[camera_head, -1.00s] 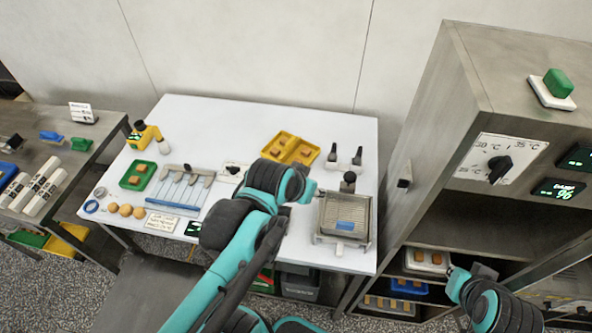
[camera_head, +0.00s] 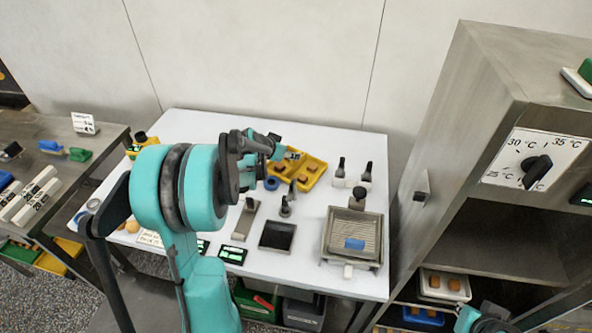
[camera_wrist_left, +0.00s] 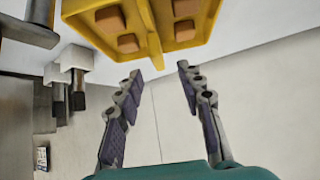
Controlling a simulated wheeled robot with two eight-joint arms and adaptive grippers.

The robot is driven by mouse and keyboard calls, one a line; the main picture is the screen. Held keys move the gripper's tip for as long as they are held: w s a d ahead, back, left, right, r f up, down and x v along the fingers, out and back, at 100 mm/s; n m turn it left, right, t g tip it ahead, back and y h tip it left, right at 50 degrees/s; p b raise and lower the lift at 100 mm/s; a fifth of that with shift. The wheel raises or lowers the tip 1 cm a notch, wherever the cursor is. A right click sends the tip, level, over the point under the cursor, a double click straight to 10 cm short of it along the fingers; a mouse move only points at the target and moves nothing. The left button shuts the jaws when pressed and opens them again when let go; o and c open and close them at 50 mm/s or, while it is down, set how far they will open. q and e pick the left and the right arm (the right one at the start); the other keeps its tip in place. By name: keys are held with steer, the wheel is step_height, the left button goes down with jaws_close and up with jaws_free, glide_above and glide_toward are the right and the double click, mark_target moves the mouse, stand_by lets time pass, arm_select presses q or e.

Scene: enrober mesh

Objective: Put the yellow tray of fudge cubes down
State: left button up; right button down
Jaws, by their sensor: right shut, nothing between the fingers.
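The yellow tray (camera_head: 318,161) lies on the white table near its back edge, with brown fudge cubes in its compartments. In the left wrist view the tray (camera_wrist_left: 200,38) fills the top, with several cubes showing. My left gripper (camera_head: 279,151) is at the tray's left back side in the head view, partly covering it. Its two fingers (camera_wrist_left: 160,70) are spread apart just short of the tray's rim, with nothing visible between them. My right gripper (camera_head: 458,309) is low at the right, beside the shelf unit; it is shut and empty, its fingertips small and hard to see.
A wire-mesh stand (camera_head: 352,238) with a blue piece sits right on the white table (camera_head: 320,279). Small black-handled items (camera_head: 339,170) stand right of the tray. A steel cabinet (camera_head: 470,130) rises at the right. A white tray of cubes (camera_head: 426,293) sits on its lower shelf.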

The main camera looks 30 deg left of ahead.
mark_target(296, 163)
arm_select(q)
steer(key=b+x, duration=0.2)
steer(key=x, duration=0.3)
steer(key=shift+d+f, duration=0.1)
steer(key=shift+f, duration=0.2)
steer(key=shift+w+f, duration=0.15)
steer(key=shift+w, duration=0.1)
steer(key=shift+s, duration=0.1)
jaws_close()
